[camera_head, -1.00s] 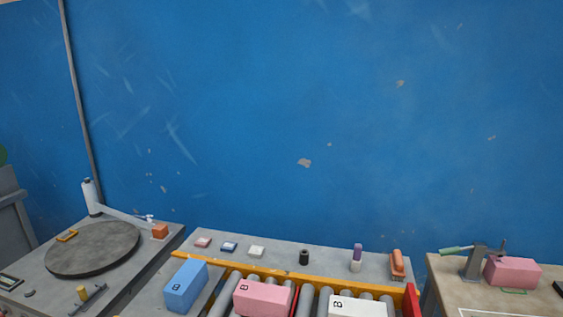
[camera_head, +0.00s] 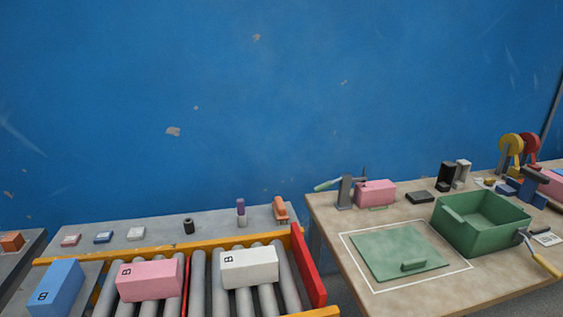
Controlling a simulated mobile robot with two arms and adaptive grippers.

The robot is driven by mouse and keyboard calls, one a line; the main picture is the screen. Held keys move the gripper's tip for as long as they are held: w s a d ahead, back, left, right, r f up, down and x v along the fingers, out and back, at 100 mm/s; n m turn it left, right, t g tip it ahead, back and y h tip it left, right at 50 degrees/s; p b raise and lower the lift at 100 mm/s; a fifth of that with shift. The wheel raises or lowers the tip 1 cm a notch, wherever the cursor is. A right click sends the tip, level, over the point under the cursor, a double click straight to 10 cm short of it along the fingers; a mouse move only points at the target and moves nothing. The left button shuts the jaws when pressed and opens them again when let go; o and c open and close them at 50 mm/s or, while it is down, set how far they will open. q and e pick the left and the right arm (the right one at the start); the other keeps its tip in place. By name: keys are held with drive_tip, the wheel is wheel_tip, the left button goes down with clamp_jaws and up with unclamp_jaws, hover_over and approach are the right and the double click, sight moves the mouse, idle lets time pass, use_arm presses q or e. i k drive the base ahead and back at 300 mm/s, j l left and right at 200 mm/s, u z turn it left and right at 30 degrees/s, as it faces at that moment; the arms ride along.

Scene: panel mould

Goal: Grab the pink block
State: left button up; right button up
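A pink block (camera_head: 150,280) marked "B" lies on the roller conveyor (camera_head: 205,290), between a blue block (camera_head: 56,287) on its left and a white block (camera_head: 250,267) on its right. Another pink block (camera_head: 376,193) stands on the wooden table, beside a grey clamp-like stand. A further pink shape (camera_head: 551,184) is partly cut off at the right edge. Neither of my grippers is in view.
A red end plate (camera_head: 308,267) closes the conveyor's right side. The wooden table (camera_head: 400,289) holds a green mat (camera_head: 400,251) inside a white outline and a green bin (camera_head: 482,226). Small items (camera_head: 240,212) line the shelf behind the conveyor.

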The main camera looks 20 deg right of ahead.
sight(374, 192)
drive_tip(key=z, duration=1.4)
drive_tip(key=l+u, duration=0.25)
drive_tip(key=l, duration=1.8)
drive_tip(key=i, duration=0.05)
